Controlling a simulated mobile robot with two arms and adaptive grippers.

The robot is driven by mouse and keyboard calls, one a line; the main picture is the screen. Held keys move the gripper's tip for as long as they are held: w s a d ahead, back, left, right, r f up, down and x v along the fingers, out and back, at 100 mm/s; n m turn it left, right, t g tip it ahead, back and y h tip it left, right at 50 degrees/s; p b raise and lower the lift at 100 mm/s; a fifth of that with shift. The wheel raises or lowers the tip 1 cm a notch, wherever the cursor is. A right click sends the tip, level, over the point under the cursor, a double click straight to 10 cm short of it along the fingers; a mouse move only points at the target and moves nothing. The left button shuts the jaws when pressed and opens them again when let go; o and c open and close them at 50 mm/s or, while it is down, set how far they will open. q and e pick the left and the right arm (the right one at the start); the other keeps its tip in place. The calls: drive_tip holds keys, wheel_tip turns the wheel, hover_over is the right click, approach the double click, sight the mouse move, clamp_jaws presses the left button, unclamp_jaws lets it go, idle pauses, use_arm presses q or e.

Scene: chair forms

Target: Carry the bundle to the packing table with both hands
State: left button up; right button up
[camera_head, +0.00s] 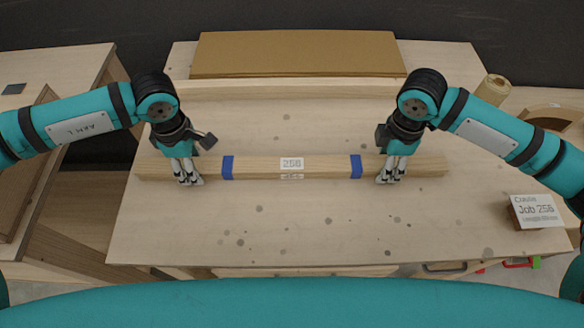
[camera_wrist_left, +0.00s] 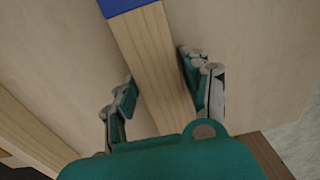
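The bundle (camera_head: 258,167) is a long bar of pale wood with two blue bands and a white label reading 256. It lies across the wooden table (camera_head: 300,230) in the head view. My left gripper (camera_head: 190,181) is over its left part, outside the left band. In the left wrist view the bundle (camera_wrist_left: 150,50) passes between the spread fingers (camera_wrist_left: 159,67), with small gaps beside it. My right gripper (camera_head: 386,180) is at its right part, outside the right band. Its finger gap is not clear. Which table is the packing table is not marked.
A brown board (camera_head: 296,54) lies at the table's back, behind a raised wooden strip (camera_head: 290,90). A Job 256 card (camera_head: 537,211) stands at the right. Another wooden table (camera_head: 40,75) is at the left. A brown roll (camera_head: 494,88) stands back right. The table's front is clear.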

use_arm(q)
drive_tip(key=shift+o, duration=1.4)
drive_tip(key=shift+r, duration=0.1)
use_arm(e)
drive_tip(key=shift+o, duration=1.4)
drive_tip(key=shift+r, duration=0.15)
use_arm(q)
drive_tip(key=shift+r, duration=0.1)
use_arm(e)
drive_tip(key=shift+r, duration=0.35)
use_arm(q)
wheel_tip(320, 180, up, 12)
use_arm(e)
wheel_tip(320, 180, up, 11)
drive_tip(key=shift+r, duration=0.1)
